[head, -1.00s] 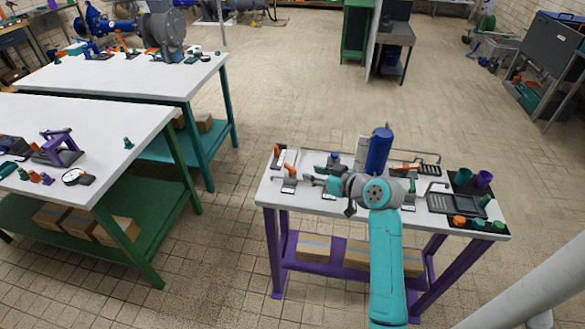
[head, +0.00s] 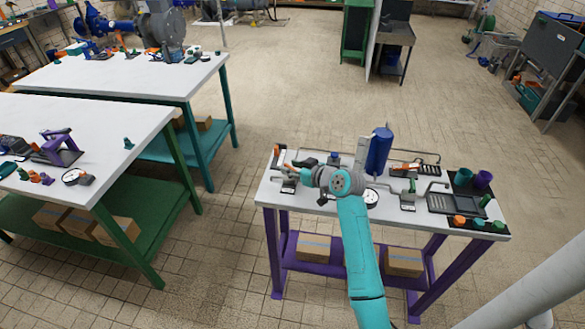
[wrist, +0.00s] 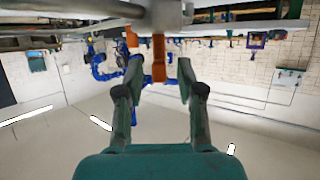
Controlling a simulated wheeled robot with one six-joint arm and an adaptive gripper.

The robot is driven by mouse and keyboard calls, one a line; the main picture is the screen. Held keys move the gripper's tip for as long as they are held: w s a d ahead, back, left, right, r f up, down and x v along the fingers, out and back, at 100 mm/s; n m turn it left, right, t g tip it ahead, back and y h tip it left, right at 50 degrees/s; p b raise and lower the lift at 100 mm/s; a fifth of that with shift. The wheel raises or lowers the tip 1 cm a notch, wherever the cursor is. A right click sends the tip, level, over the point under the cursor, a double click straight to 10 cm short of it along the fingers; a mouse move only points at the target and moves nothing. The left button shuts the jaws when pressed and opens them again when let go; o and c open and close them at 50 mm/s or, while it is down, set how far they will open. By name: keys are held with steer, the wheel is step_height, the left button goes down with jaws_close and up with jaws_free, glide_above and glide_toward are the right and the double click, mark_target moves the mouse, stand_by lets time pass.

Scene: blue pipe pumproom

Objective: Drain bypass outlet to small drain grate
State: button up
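My gripper (head: 290,172) is at the left end of the purple-legged bench (head: 325,218), at an orange valve handle. In the wrist view, my gripper (wrist: 160,76) is open, and the orange handle (wrist: 158,58) hangs between its fingertips with gaps on both sides; that picture looks upside down. A second orange handle (head: 277,152) stands behind and to the left. A green-handled valve (head: 411,189) and bent pipe (head: 437,184) are at the right of the bench. A dark slotted tray (head: 456,204) and a smaller grate (head: 427,168) lie there; I cannot tell which is the small drain grate.
A blue cylinder (head: 379,152) stands upright at the bench's middle back. A round gauge (head: 370,197) lies close to my arm. Purple and green cups (head: 483,179) and orange and green caps (head: 460,220) are at the right end. Floor left of the bench is clear.

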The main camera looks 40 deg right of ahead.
jaws_close()
steer(key=shift+a+m+h, duration=0.15)
steer(key=shift+m+h, duration=0.25)
steer(key=shift+a+m+h, duration=0.15)
steer(key=shift+m+h, duration=0.65)
steer(key=shift+h, duration=0.2)
steer(key=m+h, duration=0.1)
steer(key=h, duration=0.1)
steer(key=m+g+h, duration=0.1)
steer(key=m+h, duration=0.1)
steer(key=shift+w+a+m+g, duration=0.15)
steer(key=shift+m+g, duration=0.15)
steer(key=shift+w+a+m+g+h, duration=0.1)
steer(key=shift+m+g+h, duration=1.7)
steer(key=shift+m+h, duration=0.5)
steer(key=shift+m+g, duration=0.3)
steer(key=shift+f, duration=0.1)
